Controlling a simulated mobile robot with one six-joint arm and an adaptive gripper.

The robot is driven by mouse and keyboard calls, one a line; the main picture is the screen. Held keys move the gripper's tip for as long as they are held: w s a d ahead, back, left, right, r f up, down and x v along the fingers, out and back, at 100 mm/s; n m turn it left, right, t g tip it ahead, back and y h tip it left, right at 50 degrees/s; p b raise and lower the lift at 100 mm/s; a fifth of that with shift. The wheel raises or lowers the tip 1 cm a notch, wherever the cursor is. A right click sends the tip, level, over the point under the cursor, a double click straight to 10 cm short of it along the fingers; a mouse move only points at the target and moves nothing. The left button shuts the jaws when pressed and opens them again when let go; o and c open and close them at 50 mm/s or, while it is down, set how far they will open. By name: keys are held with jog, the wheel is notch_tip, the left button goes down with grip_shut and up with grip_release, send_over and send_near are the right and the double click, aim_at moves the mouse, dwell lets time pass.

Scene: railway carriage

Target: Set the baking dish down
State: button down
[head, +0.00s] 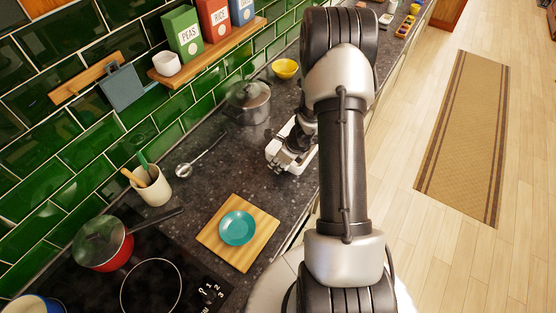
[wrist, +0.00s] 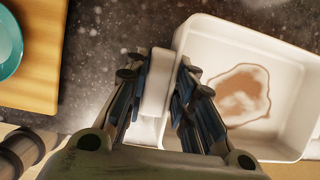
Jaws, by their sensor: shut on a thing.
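The white baking dish (wrist: 292,62) fills the right of the wrist view, with a brown stain on its inside floor. My gripper (wrist: 159,78) is shut on the dish's near end, with a finger on each side of the white handle. In the head view the dish (head: 297,167) shows low over the dark counter (head: 238,172), partly hidden by my arm and gripper (head: 284,150). It looks about level. I cannot tell whether its base touches the counter.
A wooden board (head: 212,236) with a teal plate (head: 237,228) lies nearer on the counter. A red pan (head: 103,246) is on the hob. Counter between crock and dish is mostly clear.

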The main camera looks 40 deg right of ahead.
jog(key=shift+w+b, duration=0.2)
jog(key=shift+b, duration=0.35)
notch_tip(320, 180, down, 6)
jog(key=b, duration=0.6)
jog(key=shift+f+b, duration=0.25)
jog(key=shift+b, duration=0.1)
jog(key=shift+f, duration=0.2)
jog(key=c, duration=1.3)
grip_release()
jog(key=shift+s+f, duration=0.1)
jog(key=shift+s, duration=0.05)
jog(key=shift+c, duration=0.2)
jog(key=c, duration=0.3)
jog(key=shift+c, duration=0.2)
